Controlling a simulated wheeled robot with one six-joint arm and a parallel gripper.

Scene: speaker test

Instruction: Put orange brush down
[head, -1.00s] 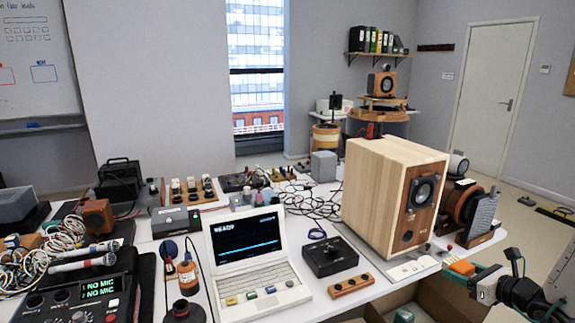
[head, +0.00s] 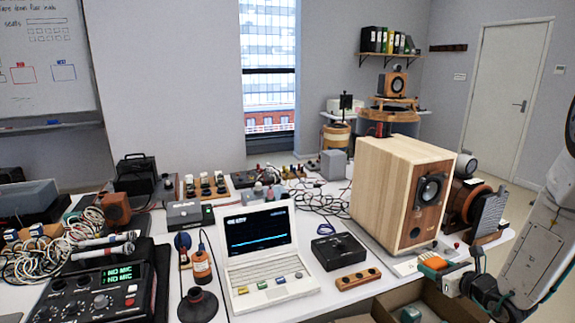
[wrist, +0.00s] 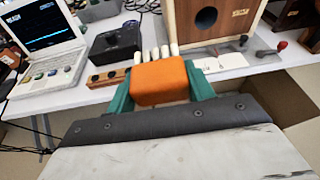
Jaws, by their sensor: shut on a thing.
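The orange brush (wrist: 160,82) is between the green fingers of my gripper (wrist: 160,88) in the wrist view, with pale tips showing beyond its far edge. My gripper is shut on it. In the head view the orange brush (head: 434,262) shows at the table's right front edge, in front of the wooden speaker, with my gripper (head: 446,271) around it. Whether the brush touches the table or is held just above it, I cannot tell.
The wooden speaker (head: 378,190) stands behind the brush. A white laptop (head: 268,278), a black box (head: 340,252) and a wooden block with dark knobs (head: 358,279) are to its left. An open cardboard box (head: 385,308) is below the table edge.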

